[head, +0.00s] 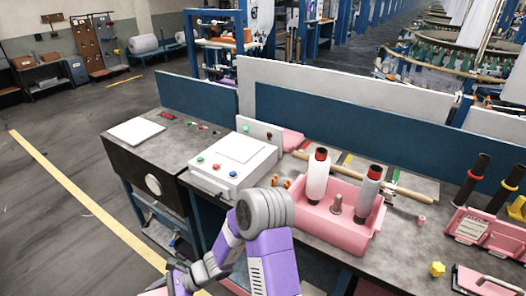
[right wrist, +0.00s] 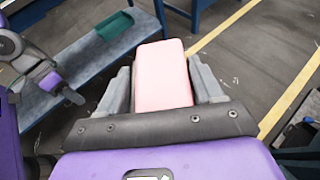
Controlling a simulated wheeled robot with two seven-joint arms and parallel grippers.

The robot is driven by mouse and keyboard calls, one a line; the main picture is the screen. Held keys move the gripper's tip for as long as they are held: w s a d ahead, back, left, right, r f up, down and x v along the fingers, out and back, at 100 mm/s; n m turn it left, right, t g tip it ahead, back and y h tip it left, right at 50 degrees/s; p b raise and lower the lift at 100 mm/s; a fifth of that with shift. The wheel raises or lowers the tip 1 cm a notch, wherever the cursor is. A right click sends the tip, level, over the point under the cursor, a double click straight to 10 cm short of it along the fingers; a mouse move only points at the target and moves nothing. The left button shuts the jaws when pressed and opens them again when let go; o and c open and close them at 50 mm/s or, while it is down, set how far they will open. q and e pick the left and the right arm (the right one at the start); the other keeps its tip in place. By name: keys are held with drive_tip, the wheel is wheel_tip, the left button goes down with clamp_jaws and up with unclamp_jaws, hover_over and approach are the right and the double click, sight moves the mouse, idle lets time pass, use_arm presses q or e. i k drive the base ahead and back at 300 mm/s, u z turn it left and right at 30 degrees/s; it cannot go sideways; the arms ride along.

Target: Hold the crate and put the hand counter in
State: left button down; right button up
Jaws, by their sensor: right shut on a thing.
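A purple-and-grey arm of mine crosses the lower middle of the head view. What looks like my left gripper (head: 176,279) is low beside the table; its jaws are too small to read.
A white control box (head: 233,168) with coloured buttons stands left of the crate. A wooden rod (head: 405,193) lies behind the crate. Pink holders (head: 467,226) and a yellow knob (head: 437,269) are at the right. Blue and white panels (head: 330,125) close off the table's back.

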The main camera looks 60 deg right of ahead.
sight(331, 219)
drive_tip(key=i, duration=0.9)
drive_tip(key=z, duration=3.4)
